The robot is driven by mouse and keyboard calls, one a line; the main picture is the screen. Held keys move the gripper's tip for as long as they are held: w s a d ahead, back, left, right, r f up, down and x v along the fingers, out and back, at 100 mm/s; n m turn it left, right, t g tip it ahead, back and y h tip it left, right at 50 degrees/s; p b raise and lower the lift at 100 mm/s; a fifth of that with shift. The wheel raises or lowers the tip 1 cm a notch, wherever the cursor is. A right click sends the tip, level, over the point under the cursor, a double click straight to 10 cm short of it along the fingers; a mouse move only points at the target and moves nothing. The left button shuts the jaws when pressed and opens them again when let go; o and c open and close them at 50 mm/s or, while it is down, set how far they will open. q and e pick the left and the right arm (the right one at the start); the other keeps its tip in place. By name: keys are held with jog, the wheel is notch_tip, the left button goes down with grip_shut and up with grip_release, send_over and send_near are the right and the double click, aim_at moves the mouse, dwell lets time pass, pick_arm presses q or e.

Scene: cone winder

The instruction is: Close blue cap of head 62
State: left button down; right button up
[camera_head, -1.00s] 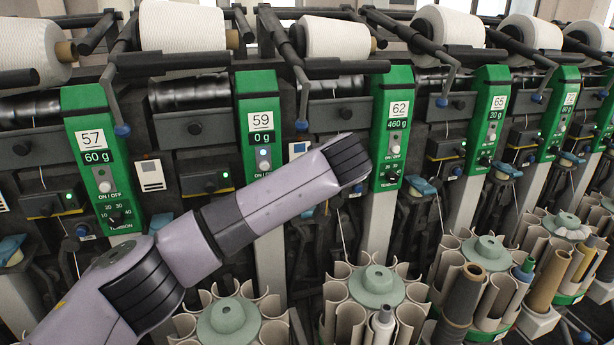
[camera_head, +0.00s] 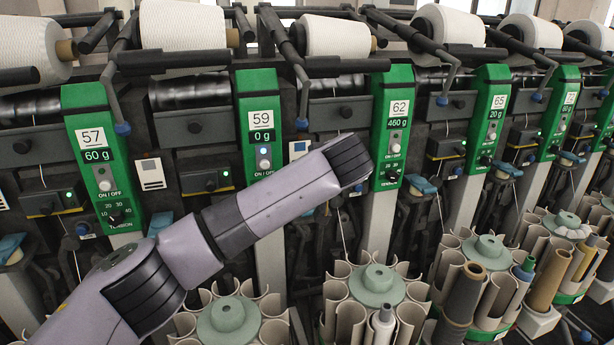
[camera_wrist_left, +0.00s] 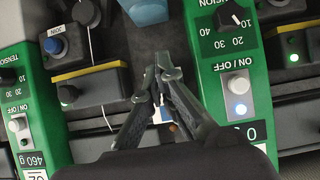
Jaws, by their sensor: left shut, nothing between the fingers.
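The green panel of head 62 (camera_head: 393,125) reads 460 g; its lower left borders my left wrist. In the left wrist view, which is upside down, the panel of head 62 (camera_wrist_left: 32,125) is at the left and the panel of head 59 (camera_wrist_left: 232,80) at the right. A blue cap (camera_wrist_left: 148,10) lies between them at the top edge, partly cut off; I cannot tell whether it is open or shut. My left gripper (camera_wrist_left: 163,76) is shut and empty, its tips below the cap in the picture and apart from it. In the head view my arm hides this gripper.
Another blue cap (camera_head: 420,185) sits right of head 62. Bobbin carousels (camera_head: 376,285) stand below. White yarn cones (camera_head: 335,37) and dark bars run above.

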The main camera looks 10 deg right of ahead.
pick_arm(q)
jog(key=shift+s+f, duration=0.1)
jog(key=shift+f, duration=0.2)
pick_arm(e)
jog(key=shift+f, duration=0.5)
pick_arm(q)
jog(key=shift+r, duration=0.15)
